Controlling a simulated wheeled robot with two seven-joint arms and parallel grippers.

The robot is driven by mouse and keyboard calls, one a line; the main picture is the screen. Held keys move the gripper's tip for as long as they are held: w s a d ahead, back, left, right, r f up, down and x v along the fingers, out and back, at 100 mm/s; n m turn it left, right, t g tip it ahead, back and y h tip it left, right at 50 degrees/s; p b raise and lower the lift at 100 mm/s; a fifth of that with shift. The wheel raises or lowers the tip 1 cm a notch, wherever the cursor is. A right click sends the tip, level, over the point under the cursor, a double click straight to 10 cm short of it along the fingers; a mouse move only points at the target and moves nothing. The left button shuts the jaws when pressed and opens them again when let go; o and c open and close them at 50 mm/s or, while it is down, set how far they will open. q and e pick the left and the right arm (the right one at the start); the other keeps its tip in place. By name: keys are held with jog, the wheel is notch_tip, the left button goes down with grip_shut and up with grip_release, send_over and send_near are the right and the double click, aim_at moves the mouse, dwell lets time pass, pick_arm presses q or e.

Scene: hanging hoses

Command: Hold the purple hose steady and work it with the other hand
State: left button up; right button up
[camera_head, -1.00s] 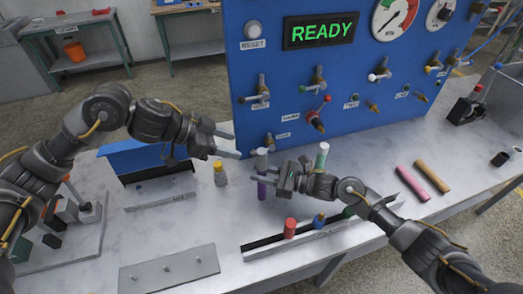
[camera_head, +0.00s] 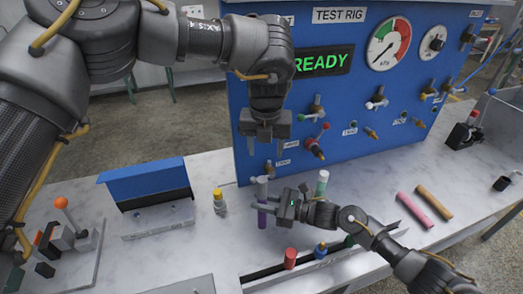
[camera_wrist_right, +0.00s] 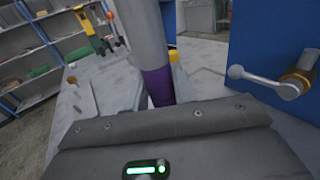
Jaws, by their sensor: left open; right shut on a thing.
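My right gripper (camera_head: 264,199) is shut on the purple hose from the right side.
The blue panel (camera_head: 350,110) carries valves and gauges close behind both grippers. A yellow-topped piece (camera_head: 219,202) stands left of the hose. A rack with red (camera_head: 290,258) and blue plugs lies in front. Pink (camera_head: 414,209) and tan rods lie at right.

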aim_at(262, 179)
pick_arm(q)
jog(key=shift+w+a+f+m, duration=0.1)
jog(key=shift+a+f+m, duration=0.1)
jog(key=shift+a+m, duration=0.5)
jog(key=m, duration=0.1)
jog(key=m+g, duration=0.1)
jog(key=m, duration=0.1)
jog(key=s+m, duration=0.1)
jog(key=shift+s+d+m, duration=0.1)
jog(key=shift+d+m, duration=0.15)
jog(key=shift+m, duration=0.15)
pick_arm(e)
jog(key=shift+a, duration=0.1)
pick_arm(q)
notch_tip(262, 179, down, 12)
jog(key=c, duration=1.1)
jog(key=shift+r, duration=0.7)
jog(key=shift+r, duration=2.5)
jog(key=shift+r, duration=0.15)
